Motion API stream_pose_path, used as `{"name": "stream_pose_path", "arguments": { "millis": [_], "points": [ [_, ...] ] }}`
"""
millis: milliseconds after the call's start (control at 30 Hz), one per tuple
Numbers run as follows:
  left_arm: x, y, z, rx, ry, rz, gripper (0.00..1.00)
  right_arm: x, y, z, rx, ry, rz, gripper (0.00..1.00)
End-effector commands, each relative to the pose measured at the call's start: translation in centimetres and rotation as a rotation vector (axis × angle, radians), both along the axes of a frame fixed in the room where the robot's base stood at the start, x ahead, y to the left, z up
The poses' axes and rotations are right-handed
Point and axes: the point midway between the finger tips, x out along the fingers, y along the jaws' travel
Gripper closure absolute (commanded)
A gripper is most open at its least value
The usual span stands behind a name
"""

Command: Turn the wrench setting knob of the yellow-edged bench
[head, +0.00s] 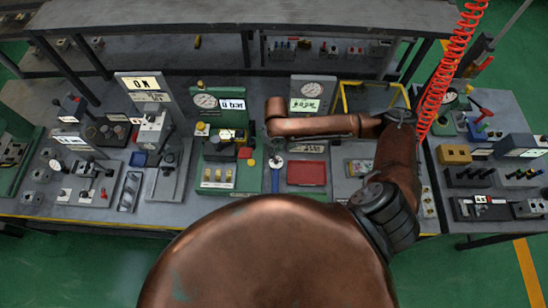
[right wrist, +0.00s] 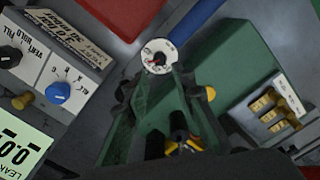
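The yellow-edged bench (head: 110,223) runs across the head view. On it, between a green panel and a red tray, is a small white dial-like knob (head: 275,162) with a blue handle (head: 275,182) below it. In the right wrist view the white marked knob (right wrist: 158,55) lies just beyond the fingertips, with the blue handle (right wrist: 192,22) running to the upper right. My right gripper (right wrist: 157,82) looks open, its fingers apart on either side of the line to the knob; I cannot tell whether they touch it. My forearm partly hides the gripper in the head view. My left gripper is out of view.
The green panel (head: 245,178) with brass fittings stands left of the knob, the red tray (head: 306,173) right. A tester box (right wrist: 60,60) with a blue dial is near the gripper. A coiled red hose (head: 447,75) hangs at right, beside another bench (head: 450,215).

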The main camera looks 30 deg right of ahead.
Motion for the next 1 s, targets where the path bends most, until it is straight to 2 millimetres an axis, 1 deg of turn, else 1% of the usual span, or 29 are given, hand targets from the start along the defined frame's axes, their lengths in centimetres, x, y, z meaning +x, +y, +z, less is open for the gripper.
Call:
{"name": "stream_pose_path", "arguments": {
  "millis": [300, 400, 500, 600, 833, 1000],
  "points": [
    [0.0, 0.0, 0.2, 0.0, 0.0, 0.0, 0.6, -0.1, 0.0, -4.8, -0.001, 0.003, 0.0, 0.76],
    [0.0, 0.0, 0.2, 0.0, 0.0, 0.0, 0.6, -0.1, 0.0, -6.0, -0.001, 0.002, -0.001, 0.76],
    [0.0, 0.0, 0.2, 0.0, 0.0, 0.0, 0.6, 0.0, 0.0, -6.7, 0.0, 0.001, 0.0, 0.76],
    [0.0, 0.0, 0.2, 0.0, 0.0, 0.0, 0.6, 0.0, 0.0, -7.0, -0.001, 0.0, 0.0, 0.76],
    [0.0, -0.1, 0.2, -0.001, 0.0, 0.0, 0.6, 0.0, 0.0, -7.0, -0.001, 0.0, 0.0, 0.76],
    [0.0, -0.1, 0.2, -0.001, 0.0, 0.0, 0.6, 0.0, 0.0, -7.0, -0.001, 0.0, 0.0, 0.88]
  ]
}}
